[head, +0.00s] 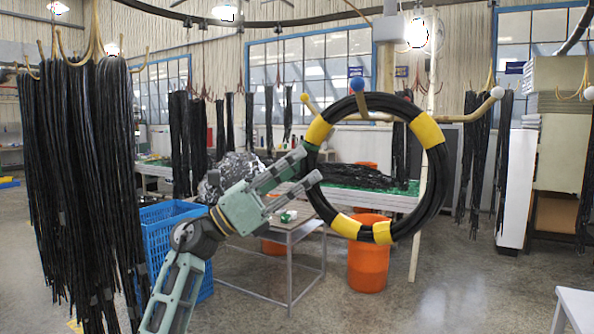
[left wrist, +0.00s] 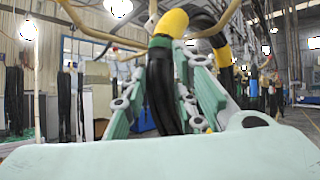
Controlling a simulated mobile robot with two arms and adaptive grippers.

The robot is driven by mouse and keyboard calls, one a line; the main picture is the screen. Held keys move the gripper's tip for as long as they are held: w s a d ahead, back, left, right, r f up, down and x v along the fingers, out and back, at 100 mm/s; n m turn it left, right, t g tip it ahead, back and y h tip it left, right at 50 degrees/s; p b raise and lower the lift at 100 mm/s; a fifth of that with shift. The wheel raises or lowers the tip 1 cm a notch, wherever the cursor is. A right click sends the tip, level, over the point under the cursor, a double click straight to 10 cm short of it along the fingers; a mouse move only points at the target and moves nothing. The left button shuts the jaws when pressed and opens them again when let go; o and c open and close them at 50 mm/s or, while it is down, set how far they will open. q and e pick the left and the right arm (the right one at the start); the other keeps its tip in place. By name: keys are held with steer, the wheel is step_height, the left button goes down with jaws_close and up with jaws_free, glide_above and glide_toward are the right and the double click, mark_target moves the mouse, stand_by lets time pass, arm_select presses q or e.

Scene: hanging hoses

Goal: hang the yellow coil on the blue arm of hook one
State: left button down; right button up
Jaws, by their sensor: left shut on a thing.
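The yellow coil (head: 425,130), a black hose ring with several yellow bands, stands upright in front of the hook post in the head view. My left gripper (head: 310,166) is shut on its left side. In the left wrist view the black hose (left wrist: 162,90) passes between the two fingers, with a yellow band (left wrist: 172,22) above them. The hook's blue ball tip (head: 357,84) shows just above the coil's top left edge. My right gripper is not in view.
The hook also has a yellow tip (head: 304,97) left of the coil and a white tip (head: 497,92) to the right. Black hoses (head: 75,170) hang at the left. A blue crate (head: 170,235), a metal table (head: 290,238) and an orange bin (head: 368,265) stand below.

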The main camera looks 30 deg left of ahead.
arm_select(q)
steer(key=shift+r, duration=0.15)
steer(key=c, duration=1.3)
jaws_free()
steer(key=shift+s, duration=0.1)
steer(key=shift+c, duration=0.2)
